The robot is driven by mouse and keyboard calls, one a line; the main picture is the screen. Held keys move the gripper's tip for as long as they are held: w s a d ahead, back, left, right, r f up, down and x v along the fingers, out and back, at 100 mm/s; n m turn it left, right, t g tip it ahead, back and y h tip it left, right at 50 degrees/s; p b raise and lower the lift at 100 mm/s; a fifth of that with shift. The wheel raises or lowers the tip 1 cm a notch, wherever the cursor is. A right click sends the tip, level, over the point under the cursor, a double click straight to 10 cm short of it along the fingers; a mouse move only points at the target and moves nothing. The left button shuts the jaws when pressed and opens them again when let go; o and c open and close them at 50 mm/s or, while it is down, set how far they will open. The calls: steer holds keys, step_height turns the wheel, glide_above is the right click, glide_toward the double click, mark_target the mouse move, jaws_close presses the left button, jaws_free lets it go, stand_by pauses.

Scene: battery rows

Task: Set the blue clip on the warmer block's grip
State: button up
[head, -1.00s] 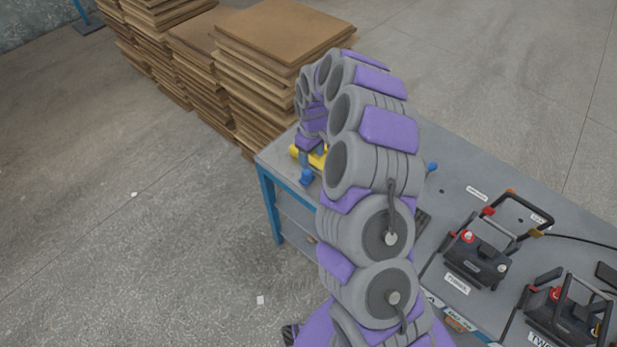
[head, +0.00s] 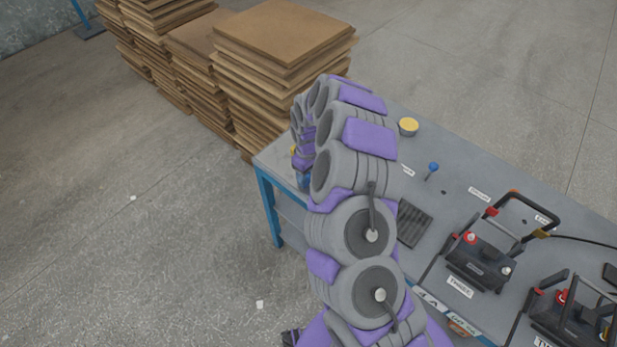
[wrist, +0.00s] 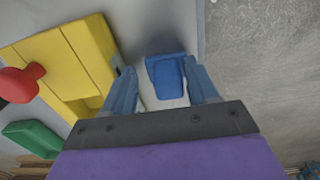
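In the wrist view my gripper (wrist: 161,88) has its two blue fingers spread apart. The blue clip (wrist: 165,75) lies between them on a pale surface, nearer the right finger; whether that finger touches it I cannot tell. In the head view my arm hides the gripper, and a sliver of blue beside it is too small to name. Two black battery blocks with upright grips stand on the bench: one block (head: 482,258) behind a label, the other (head: 568,312) at the lower right. Which is warmer, I cannot tell.
A yellow block (wrist: 62,62) with a red knob (wrist: 20,83) stands left of my gripper, beside a green piece (wrist: 34,136). The bench (head: 455,205) carries a yellow-topped tub (head: 408,127), a blue-headed pin (head: 433,167) and a black ribbed pad (head: 414,223). Board stacks (head: 280,40) stand behind.

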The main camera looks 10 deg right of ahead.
steer(key=shift+a, duration=0.8)
steer(key=shift+c, duration=1.4)
steer(key=shift+a, duration=0.15)
steer(key=c, duration=0.3)
steer(key=shift+d, duration=0.85)
steer(key=c, duration=0.5)
